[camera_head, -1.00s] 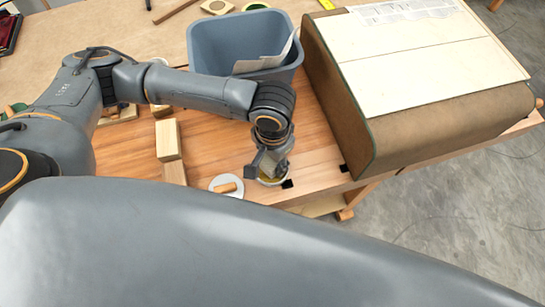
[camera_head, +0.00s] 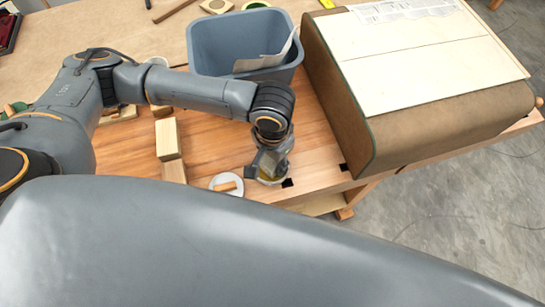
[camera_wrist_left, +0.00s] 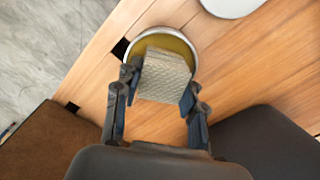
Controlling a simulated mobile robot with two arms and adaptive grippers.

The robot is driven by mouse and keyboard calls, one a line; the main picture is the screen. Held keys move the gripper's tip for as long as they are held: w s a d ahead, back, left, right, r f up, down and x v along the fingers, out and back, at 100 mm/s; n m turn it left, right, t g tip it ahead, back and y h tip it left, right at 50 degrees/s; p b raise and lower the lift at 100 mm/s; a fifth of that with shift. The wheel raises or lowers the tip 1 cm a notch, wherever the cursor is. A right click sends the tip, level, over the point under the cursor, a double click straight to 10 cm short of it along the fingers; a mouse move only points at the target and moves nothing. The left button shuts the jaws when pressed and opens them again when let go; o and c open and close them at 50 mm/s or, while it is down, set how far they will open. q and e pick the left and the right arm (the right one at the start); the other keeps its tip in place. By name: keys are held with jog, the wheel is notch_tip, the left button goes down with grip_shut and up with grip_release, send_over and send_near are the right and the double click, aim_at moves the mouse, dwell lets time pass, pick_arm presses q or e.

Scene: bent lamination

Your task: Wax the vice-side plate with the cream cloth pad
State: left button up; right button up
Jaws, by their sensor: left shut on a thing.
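My left gripper (camera_head: 268,170) is shut on the cream cloth pad (camera_wrist_left: 165,76), a ribbed block between its fingers in the left wrist view. The pad overlaps a round metal-rimmed tin of yellow wax (camera_wrist_left: 180,44) on the bench. I cannot tell for sure whether the pad touches the wax. In the head view the gripper largely hides pad and tin (camera_head: 273,181). I cannot tell which thing is the vice-side plate. My right gripper is not in view.
A grey disc with a wooden piece on it (camera_head: 226,184) lies left of the tin. Wooden blocks (camera_head: 168,140) stand further left. A blue-grey bin (camera_head: 218,50) stands behind. A large brown form (camera_head: 340,100) with pale boards on top stands right. Bare bench lies between.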

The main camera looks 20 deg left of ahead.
pick_arm(q)
jog(key=shift+s+f+p, duration=0.15)
jog(key=shift+f+p, duration=0.05)
jog(key=shift+p, duration=0.25)
dwell(1.6)
jog(key=shift+r, duration=0.1)
notch_tip(320, 180, up, 7)
jog(key=p, duration=0.9)
jog(key=shift+r, duration=0.1)
jog(key=shift+w, duration=0.2)
dwell(0.4)
